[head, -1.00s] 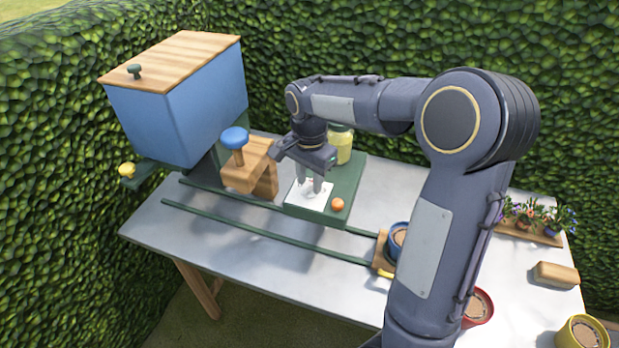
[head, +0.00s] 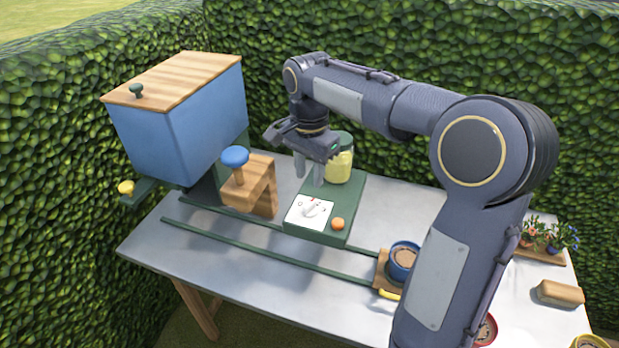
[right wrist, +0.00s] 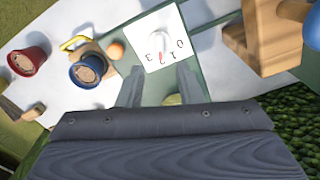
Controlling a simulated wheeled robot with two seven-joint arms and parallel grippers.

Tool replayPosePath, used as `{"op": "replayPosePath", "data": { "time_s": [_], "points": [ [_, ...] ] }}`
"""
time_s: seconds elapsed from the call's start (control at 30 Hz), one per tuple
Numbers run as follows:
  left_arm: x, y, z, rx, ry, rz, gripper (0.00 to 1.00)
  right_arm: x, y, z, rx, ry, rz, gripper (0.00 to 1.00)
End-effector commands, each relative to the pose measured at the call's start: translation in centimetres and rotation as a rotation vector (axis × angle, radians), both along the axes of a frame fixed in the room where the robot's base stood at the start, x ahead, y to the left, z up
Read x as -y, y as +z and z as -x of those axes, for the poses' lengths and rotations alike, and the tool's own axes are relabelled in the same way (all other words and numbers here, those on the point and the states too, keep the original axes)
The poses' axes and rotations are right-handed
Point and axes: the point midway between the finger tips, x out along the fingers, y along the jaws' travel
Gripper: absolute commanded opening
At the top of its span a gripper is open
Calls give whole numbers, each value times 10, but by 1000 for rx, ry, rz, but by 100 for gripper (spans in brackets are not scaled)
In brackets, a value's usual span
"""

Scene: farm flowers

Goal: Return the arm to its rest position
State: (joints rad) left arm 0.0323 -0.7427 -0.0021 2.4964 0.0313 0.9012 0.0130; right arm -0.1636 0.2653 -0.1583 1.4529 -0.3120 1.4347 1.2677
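My right arm reaches in from the lower right of the head view. My right gripper (head: 309,170) hangs above the green control box (head: 352,190), its fingers apart with nothing between them. The white dial plate (head: 296,215) with its knob lies just below and in front of the fingertips, and they do not touch it. In the right wrist view the two fingers (right wrist: 158,86) are spread, with the dial plate (right wrist: 172,60) and its numbers beyond them. My left gripper is not in view.
A jar (head: 340,165) stands close behind my gripper. A blue hopper (head: 180,125) and a wooden press with a blue knob (head: 235,157) are at left. A blue pot (head: 403,262) sits on a wooden carriage by the rails. Hedges enclose the table (head: 240,255).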

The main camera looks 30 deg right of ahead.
Motion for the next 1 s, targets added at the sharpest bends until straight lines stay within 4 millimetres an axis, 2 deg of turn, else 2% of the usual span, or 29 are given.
{"op": "replayPosePath", "data": {
  "time_s": [0.4, 0.53, 0.67, 0.77, 0.9, 1.0],
  "points": [
    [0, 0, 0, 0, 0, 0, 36, 0, 0, 1, 0, 2, -1, 33],
    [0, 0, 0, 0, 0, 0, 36, 0, 2, 14, 25, 56, -30, 33],
    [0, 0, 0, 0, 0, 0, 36, -4, 6, 55, 113, 231, -99, 33],
    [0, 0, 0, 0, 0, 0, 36, -15, 4, 99, 224, 419, -145, 33],
    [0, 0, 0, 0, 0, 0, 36, -37, -10, 155, 392, 677, -150, 33],
    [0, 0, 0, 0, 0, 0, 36, -53, -25, 186, 494, 824, -120, 33]
  ]
}}
